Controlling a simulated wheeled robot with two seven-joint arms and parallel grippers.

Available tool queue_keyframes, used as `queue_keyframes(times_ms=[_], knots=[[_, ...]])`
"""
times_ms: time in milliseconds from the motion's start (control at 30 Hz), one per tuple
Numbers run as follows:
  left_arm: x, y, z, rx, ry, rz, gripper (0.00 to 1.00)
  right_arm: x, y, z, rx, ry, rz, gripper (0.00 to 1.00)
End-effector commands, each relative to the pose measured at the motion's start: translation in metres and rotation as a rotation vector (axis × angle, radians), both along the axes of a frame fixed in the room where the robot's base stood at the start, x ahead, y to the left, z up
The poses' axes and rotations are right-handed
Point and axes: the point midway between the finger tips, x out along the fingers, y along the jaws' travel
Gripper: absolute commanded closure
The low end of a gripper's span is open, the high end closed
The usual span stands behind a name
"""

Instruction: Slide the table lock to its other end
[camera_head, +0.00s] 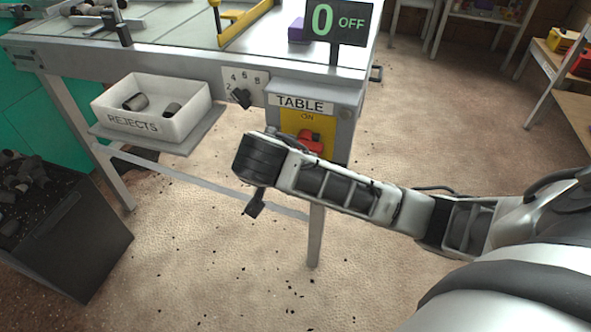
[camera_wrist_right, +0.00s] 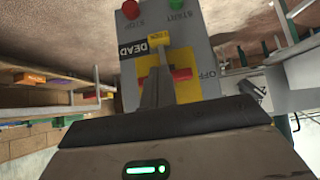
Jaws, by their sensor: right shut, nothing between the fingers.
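The table's switch box (camera_head: 354,104), a grey box labelled TABLE, hangs under the front edge of the work table. Its yellow plate (camera_head: 291,121) carries a red handle (camera_head: 311,139), and the word ON shows above it. My right arm hides the lower part of the box in the head view. The right wrist view shows the red handle (camera_wrist_right: 182,75), an OFF mark, a DEAD label (camera_wrist_right: 151,49) and a small yellow slide piece (camera_wrist_right: 159,40), likely the lock. My right gripper (camera_wrist_right: 158,84) is shut and empty, its fingers in front of the yellow plate. Contact cannot be told. My left gripper is out of view.
A red STOP button (camera_wrist_right: 131,9) and a green START button (camera_wrist_right: 179,5) are on the box. A numbered dial (camera_head: 240,97) and a white REJECTS tray (camera_head: 153,115) are to its left. A dark bin (camera_head: 84,243) stands at lower left. A display (camera_head: 338,22) reads 0 OFF.

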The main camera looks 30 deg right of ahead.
Motion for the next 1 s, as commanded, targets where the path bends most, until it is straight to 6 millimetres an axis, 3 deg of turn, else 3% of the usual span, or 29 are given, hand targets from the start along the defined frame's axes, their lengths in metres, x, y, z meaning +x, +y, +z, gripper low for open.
queue_keyframes(times_ms=[500, 1000], knots=[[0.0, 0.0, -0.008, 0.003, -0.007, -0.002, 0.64, 0.037, -0.045, -0.059, 0.0, 0.003, 0.002, 1.0], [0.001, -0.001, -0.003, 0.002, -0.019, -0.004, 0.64, 0.041, -0.048, -0.066, 0.003, 0.003, 0.004, 1.0]])
